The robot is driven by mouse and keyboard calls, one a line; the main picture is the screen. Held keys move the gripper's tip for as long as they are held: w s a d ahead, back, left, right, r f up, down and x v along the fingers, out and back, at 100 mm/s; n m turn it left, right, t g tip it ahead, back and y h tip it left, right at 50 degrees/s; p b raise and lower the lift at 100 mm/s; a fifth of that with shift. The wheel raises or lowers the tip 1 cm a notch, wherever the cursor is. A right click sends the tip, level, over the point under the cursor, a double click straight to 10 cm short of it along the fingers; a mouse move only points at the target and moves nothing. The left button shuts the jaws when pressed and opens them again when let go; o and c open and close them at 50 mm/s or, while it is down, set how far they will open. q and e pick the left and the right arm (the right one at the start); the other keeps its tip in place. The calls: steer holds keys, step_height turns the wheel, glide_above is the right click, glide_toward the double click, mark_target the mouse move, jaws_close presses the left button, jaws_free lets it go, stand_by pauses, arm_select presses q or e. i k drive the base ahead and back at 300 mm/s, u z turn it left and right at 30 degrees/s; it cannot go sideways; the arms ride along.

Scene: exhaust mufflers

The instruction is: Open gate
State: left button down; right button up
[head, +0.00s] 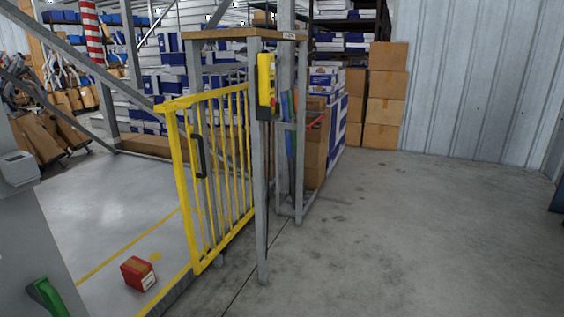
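A yellow barred gate (182,187) stands left of centre in the head view. Its far edge meets a grey metal post frame (261,190). A black handle (199,156) is fixed upright on the gate's near part. A yellow box with a red button (266,87) is mounted on the post beside the gate. I cannot tell whether the gate is latched. Neither of my grippers shows in this view.
Stacked cardboard boxes (386,97) stand by the back wall. A grey cabinet-like block with a green handle (48,297) is at the lower left. The floor on the right is clear.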

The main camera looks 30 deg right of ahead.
mark_target(168, 108)
steer(key=z, duration=0.95)
steer(key=i, duration=1)
steer(key=u, duration=1.2)
steer(key=i, duration=0.9)
steer(key=u, duration=0.2)
